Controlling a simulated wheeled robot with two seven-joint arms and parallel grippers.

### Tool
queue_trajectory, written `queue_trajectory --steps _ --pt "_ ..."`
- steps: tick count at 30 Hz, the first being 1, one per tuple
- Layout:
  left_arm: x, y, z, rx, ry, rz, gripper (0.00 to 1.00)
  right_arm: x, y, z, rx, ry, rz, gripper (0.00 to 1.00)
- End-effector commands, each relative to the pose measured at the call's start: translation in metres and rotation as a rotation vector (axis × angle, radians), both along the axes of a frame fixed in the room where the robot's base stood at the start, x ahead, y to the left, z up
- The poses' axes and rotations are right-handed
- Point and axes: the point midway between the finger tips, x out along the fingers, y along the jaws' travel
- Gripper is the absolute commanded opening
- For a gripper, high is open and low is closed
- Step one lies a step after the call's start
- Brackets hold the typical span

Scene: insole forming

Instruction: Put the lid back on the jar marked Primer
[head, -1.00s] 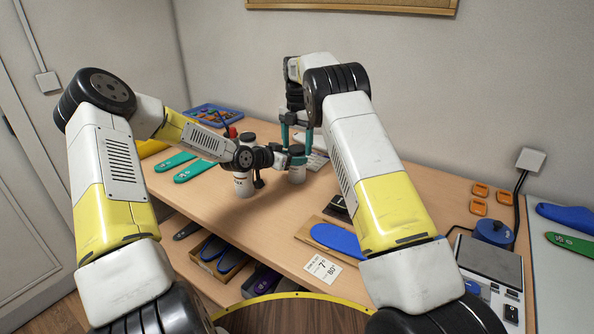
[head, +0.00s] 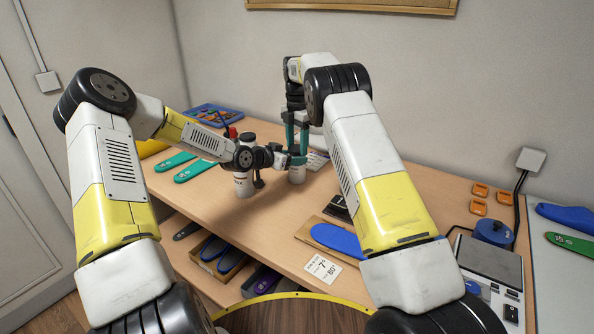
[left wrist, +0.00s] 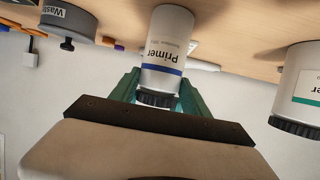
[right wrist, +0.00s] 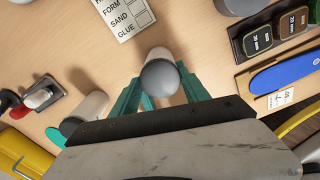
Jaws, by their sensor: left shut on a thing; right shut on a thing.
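The Primer jar (left wrist: 165,48) is white with a blue band. It stands upright on the bench in the head view (head: 297,175), and the left wrist view shows it upside down. Its dark ribbed lid (left wrist: 157,98) is at the jar's top; I cannot tell if it is fully seated. My left gripper (head: 288,159) reaches in from the left and is shut on the jar, a finger on each side. My right gripper (head: 297,150) points down from above and is shut on the lid, whose round grey top (right wrist: 160,78) shows between its fingers in the right wrist view.
Another white jar (head: 243,184) with a dark lid stands left of the Primer jar, close to my left arm. A grey Waste container (left wrist: 68,22) is nearby. A printed card (right wrist: 124,14) lies beyond the jar. A blue insole (head: 336,239) lies in front on the right.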

Motion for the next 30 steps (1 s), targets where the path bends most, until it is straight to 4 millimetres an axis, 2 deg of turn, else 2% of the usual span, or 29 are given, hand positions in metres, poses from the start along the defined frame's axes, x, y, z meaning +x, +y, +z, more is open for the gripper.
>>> queue_trajectory --steps 2,3,6,15,24,30 --pt "0.000 -0.001 0.001 -0.001 -0.002 -0.001 0.00 0.000 0.000 0.000 0.001 -0.001 0.001 0.05" --pt "0.000 -0.001 0.001 -0.001 -0.002 -0.001 0.00 0.000 0.000 0.000 0.001 -0.001 0.001 0.60" --pt "0.000 -0.001 0.001 -0.001 -0.002 -0.001 0.00 0.000 0.000 0.000 0.001 -0.001 0.002 0.76" --pt "0.000 -0.001 0.001 -0.001 -0.002 0.000 0.00 0.000 0.000 0.002 0.001 -0.001 0.003 0.76" --pt "0.000 0.000 0.001 -0.001 -0.002 0.000 0.00 0.001 0.000 0.037 0.001 -0.003 0.002 0.76" --pt "0.000 0.000 0.001 -0.001 -0.002 0.000 0.00 0.000 0.000 0.046 0.001 -0.001 0.002 0.76"
